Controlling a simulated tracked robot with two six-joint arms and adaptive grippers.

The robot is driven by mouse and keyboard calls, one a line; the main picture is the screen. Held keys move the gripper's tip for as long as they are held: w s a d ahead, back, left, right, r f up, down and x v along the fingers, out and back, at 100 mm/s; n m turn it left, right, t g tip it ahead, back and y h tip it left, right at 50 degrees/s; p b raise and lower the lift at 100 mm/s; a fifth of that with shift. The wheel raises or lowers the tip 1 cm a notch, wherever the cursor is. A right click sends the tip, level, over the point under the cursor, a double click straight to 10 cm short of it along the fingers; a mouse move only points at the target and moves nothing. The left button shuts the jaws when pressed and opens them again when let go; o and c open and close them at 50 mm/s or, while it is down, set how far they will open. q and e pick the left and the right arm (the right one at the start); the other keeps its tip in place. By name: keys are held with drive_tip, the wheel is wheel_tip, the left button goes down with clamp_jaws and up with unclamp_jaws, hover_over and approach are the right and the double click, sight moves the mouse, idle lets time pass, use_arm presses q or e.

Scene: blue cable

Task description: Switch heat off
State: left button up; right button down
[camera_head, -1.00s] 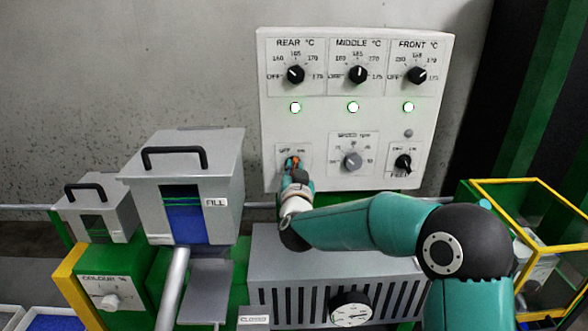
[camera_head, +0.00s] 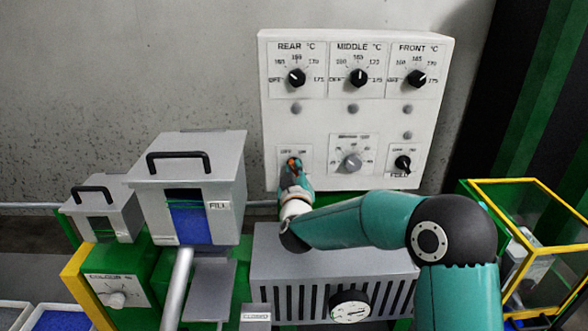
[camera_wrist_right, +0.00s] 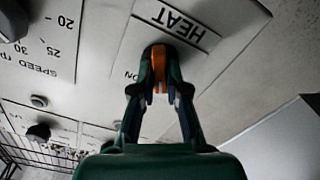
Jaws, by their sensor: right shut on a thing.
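The heat switch (camera_head: 293,161) is an orange handle at the lower left of the white control panel (camera_head: 440,100). In the right wrist view the orange handle (camera_wrist_right: 159,65) stands beside the word HEAT. My right gripper (camera_head: 292,170) reaches up to the panel from below. In the right wrist view my right gripper (camera_wrist_right: 160,92) has its two fingers shut on either side of the orange handle. My left gripper is not in view.
Three black heat knobs, one being the middle knob (camera_head: 359,78), sit above the lamps. The grey speed knob (camera_head: 350,162) and a black feed knob (camera_head: 403,163) are right of the switch. A grey fill hopper (camera_head: 190,158) stands left of my right gripper.

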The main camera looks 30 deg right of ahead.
drive_tip(key=shift+a, duration=0.1)
idle(0.4)
drive_tip(key=c, duration=1.2)
unclamp_jaws()
drive_tip(key=v, duration=1.2)
drive_tip(key=shift+f, duration=0.1)
